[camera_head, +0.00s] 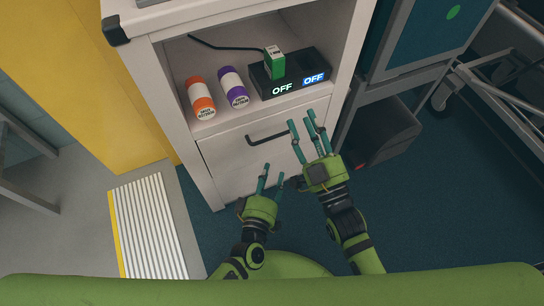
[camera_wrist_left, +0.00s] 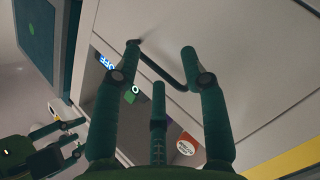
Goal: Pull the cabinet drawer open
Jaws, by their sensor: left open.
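The white cabinet (camera_head: 175,100) has a drawer front (camera_head: 225,165) below an open shelf. The drawer looks shut, its front flush with the frame. A dark bar handle (camera_head: 265,139) crosses its upper part. My left gripper (camera_head: 271,172) is open and empty, below the handle in the head view. In the left wrist view the handle (camera_wrist_left: 163,67) shows beyond and between the spread fingers; contact cannot be told. My right gripper (camera_head: 307,124) has its fingers apart, with one fingertip near the handle's right end. It also shows at the left wrist view's lower left.
The shelf holds an orange bottle (camera_head: 200,98), a purple bottle (camera_head: 233,88) and a black box (camera_head: 290,76) with lit OFF displays and a green block (camera_head: 274,63) on it. A dark bin (camera_head: 385,130) stands right. A ribbed panel (camera_head: 150,225) lies left.

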